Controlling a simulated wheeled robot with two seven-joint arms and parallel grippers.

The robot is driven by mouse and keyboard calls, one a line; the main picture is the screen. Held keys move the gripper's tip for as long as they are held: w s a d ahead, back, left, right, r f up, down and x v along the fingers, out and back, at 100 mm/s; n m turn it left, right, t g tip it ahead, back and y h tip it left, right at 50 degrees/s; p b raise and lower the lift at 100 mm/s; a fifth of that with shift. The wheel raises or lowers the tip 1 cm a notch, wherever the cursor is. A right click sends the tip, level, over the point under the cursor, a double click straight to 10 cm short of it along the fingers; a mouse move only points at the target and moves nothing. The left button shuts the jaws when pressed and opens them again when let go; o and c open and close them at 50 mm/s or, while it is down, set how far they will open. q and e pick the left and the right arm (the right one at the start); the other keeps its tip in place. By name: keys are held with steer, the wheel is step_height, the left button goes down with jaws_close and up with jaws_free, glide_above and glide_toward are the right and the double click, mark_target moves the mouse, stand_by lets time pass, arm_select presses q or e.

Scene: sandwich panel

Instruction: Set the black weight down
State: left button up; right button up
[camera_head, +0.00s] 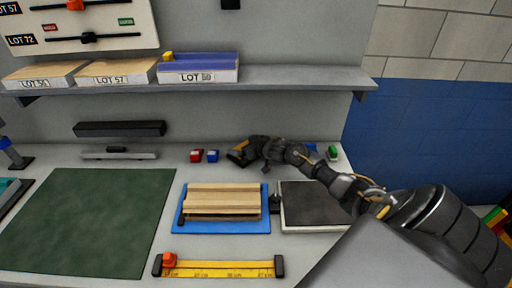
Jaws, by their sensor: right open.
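My right gripper (240,153) is open over the back of the bench, just right of a small blue block; I see nothing between its fingers. A dark flat slab (312,204) with a pale edge lies at the right, partly behind my right arm. A small black piece (275,204) stands at its left edge. I cannot tell which of these is the black weight. Wooden strips (222,200) lie stacked on a blue board (242,228) at the middle. My left gripper is not in view.
A green mat (90,220) lies bare at the left. A yellow ruler (220,268) lies at the front. A red block (196,155) and a blue block (212,156) stand at the back. A shelf (300,78) with labelled lot boxes hangs above the bench.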

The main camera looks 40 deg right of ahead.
steer(key=v, duration=1)
steer(key=shift+b, duration=0.35)
